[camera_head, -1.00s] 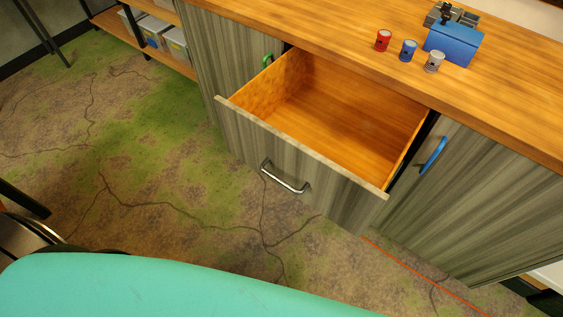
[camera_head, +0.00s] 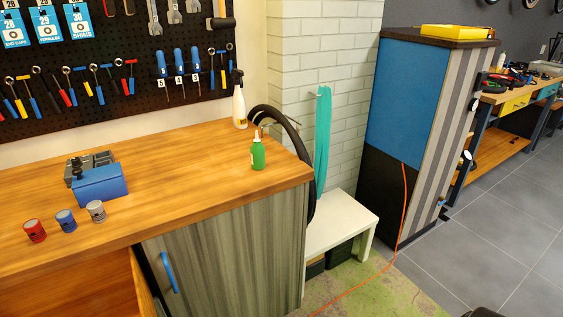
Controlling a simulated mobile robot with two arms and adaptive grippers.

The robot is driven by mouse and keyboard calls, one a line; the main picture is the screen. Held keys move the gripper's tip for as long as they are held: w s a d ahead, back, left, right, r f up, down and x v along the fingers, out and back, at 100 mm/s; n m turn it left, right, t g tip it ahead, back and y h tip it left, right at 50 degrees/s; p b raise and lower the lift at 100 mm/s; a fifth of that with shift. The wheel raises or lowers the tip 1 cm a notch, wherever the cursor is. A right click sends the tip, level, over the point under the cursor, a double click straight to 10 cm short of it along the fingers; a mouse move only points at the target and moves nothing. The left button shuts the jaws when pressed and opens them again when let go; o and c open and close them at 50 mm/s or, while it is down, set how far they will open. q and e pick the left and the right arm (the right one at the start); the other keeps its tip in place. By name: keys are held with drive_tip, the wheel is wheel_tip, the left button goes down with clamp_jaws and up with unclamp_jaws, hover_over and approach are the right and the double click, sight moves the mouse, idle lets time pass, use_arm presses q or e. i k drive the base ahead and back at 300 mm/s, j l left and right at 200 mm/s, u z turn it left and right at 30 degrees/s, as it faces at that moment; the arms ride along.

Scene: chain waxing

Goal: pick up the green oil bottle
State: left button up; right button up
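The green oil bottle (camera_head: 257,155) stands upright on the wooden workbench top (camera_head: 200,165), near its right end. It has a green body and a pale narrow tip. Nothing touches it. Neither of my grippers shows in the head view.
A white spray bottle (camera_head: 239,104) stands behind the green bottle, with a black tyre (camera_head: 290,135) at the bench's right end. A blue box (camera_head: 100,187) and red, blue and silver cans (camera_head: 66,220) stand to the left. An open drawer (camera_head: 95,290) sticks out below. Bench between is clear.

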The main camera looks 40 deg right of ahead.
sight(258, 150)
drive_tip(key=z, duration=1)
